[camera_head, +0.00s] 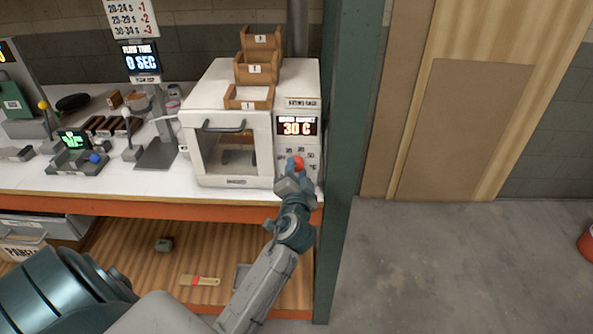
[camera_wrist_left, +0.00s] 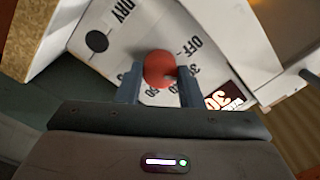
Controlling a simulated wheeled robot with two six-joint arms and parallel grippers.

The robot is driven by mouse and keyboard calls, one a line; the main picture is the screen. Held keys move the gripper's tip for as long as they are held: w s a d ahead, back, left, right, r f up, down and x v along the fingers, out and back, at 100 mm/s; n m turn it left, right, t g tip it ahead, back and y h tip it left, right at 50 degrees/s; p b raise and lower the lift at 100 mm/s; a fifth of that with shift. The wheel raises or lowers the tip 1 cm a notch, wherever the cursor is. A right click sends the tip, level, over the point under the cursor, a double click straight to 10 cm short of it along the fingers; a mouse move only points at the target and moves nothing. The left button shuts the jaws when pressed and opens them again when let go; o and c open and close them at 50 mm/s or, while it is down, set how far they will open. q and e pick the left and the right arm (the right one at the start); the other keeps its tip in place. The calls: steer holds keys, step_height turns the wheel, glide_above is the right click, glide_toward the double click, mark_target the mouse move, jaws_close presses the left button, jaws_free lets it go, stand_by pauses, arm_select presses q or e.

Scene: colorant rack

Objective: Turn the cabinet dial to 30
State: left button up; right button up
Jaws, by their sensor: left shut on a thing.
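The white cabinet (camera_head: 235,135) stands on the workbench, and its display (camera_head: 297,126) reads 30 C. The red dial (camera_head: 295,163) is on the right front panel below the display. My left gripper (camera_head: 291,180) is at the dial. In the left wrist view the gripper's two fingers (camera_wrist_left: 160,82) are on either side of the red dial (camera_wrist_left: 158,66), shut on it. Printed numbers and OFF surround the dial, partly hidden by the fingers. The display (camera_wrist_left: 225,98) shows partly there too. My right gripper is not in view.
Wooden trays (camera_head: 260,68) are stacked on the cabinet. A green post (camera_head: 352,130) stands close to its right. A stand with a display reading 0 SEC (camera_head: 141,58) is to the left. A brush (camera_head: 200,280) lies on the lower shelf.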

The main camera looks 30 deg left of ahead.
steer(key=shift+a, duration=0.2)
arm_select(q)
steer(key=o, duration=1)
steer(key=shift+c, duration=0.2)
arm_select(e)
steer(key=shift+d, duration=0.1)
arm_select(q)
steer(key=shift+s+d+f, duration=0.1)
steer(key=shift+s+d, duration=0.05)
steer(key=b+v, duration=0.3)
steer(key=v, duration=0.7)
steer(key=shift+s, duration=0.2)
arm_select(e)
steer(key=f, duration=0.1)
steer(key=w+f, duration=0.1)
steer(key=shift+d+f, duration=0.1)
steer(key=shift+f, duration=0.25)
